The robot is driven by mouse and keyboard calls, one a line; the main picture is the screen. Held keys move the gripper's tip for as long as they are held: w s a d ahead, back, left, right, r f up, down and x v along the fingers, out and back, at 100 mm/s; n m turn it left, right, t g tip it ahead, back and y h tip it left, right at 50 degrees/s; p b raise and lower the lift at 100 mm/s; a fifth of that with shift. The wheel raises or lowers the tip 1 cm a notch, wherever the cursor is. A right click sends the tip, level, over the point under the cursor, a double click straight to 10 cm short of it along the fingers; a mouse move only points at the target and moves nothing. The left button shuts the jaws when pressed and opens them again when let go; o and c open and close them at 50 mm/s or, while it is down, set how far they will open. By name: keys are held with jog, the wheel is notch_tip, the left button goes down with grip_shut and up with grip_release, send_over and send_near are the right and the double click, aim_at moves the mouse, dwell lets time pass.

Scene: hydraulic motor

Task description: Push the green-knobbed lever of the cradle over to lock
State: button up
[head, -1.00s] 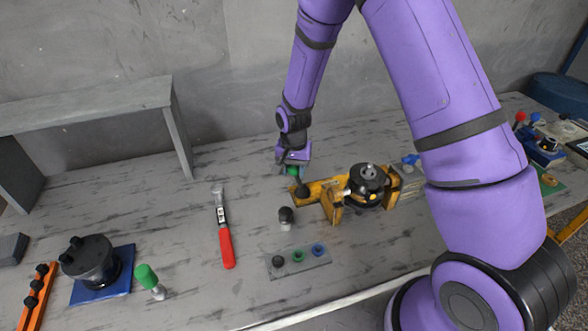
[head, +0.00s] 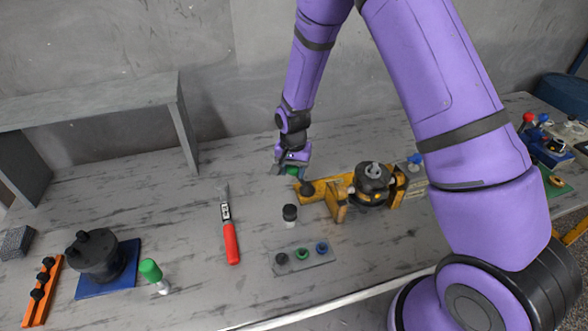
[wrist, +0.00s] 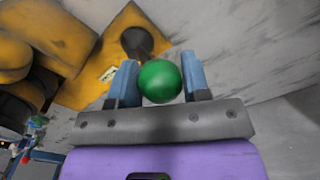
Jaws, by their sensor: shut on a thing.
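The yellow cradle (head: 337,205) stands on the table and holds a dark round motor part (head: 372,185). The lever's green knob (head: 292,171) is at the cradle's far left end. In the wrist view the green knob (wrist: 160,81) sits between the two blue fingers of my gripper (wrist: 161,82). My gripper (head: 291,168) is shut on it, from behind and above in the head view. A black round end (wrist: 137,41) of the cradle shows just beyond the knob. The lever's shaft is mostly hidden behind the knob.
A black-capped peg (head: 290,215) and a grey plate with coloured rings (head: 318,262) stand in front of the cradle. A red-handled tool (head: 231,243) lies to the left. A grey shelf (head: 185,135) stands behind. The table between shelf and gripper is clear.

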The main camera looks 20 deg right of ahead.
jog(key=shift+a+f, duration=0.3)
jog(key=shift+a, duration=0.3)
dwell(0.3)
jog(key=o, duration=0.6)
jog(key=shift+a+f, duration=0.1)
jog(key=shift+r, duration=3.1)
